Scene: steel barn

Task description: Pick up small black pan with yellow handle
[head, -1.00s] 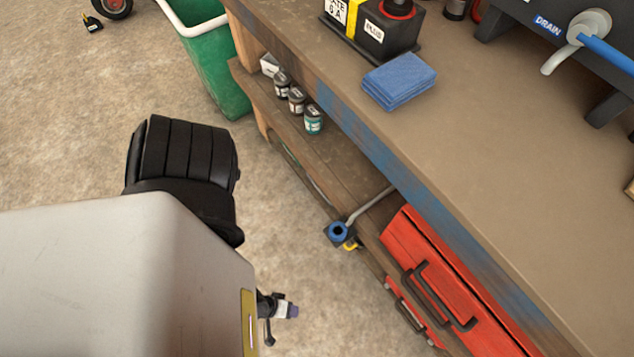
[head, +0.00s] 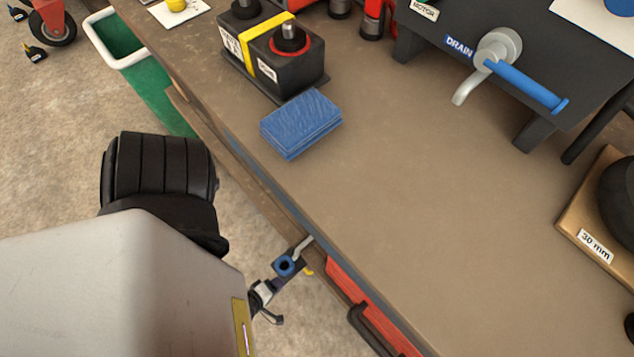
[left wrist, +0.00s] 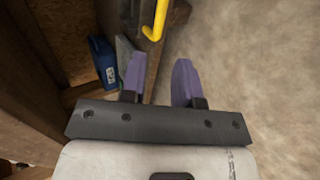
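A yellow hooked handle (left wrist: 157,22) shows at the top of the left wrist view. In the head view a small yellow bit (head: 308,271) shows beside a blue ring-shaped part (head: 285,265) with a grey bar, at the bench's lower edge. My left gripper (left wrist: 158,80) is open, its two purple fingers apart and nothing clearly between them. In the head view it (head: 264,300) hangs beside the blue part. My right gripper is not in view.
The workbench top (head: 400,200) fills the right side, with a blue cloth stack (head: 301,123) and a black battery-like box (head: 270,55). A red drawer front (head: 372,318) is below its edge. A green bin (head: 150,85) stands behind.

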